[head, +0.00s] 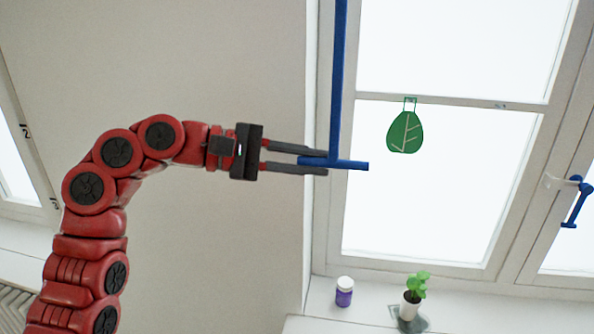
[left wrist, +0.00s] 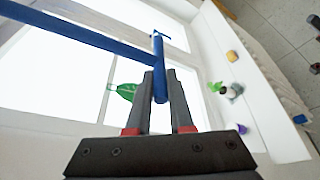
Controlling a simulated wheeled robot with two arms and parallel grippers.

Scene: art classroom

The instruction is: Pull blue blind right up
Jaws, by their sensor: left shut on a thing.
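A blue pull rod (head: 338,85) hangs down in front of the window frame in the head view, with a short crossbar (head: 355,165) at its lower end. Its top is outside the view. My left gripper (head: 325,162) comes in from the left and is shut on the crossbar, one finger above it and one below. In the left wrist view, the crossbar (left wrist: 159,65) lies between the two fingers (left wrist: 160,88), and the rod (left wrist: 80,40) runs off to the upper left. The blind itself is not clearly seen. My right gripper is not in view.
A green leaf ornament (head: 405,132) hangs on the window (head: 440,200). A blue window handle (head: 577,200) is at right. A purple jar (head: 344,292) and a potted plant (head: 412,295) stand on the sill (head: 375,310) below. The wall (head: 200,60) behind my arm is bare.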

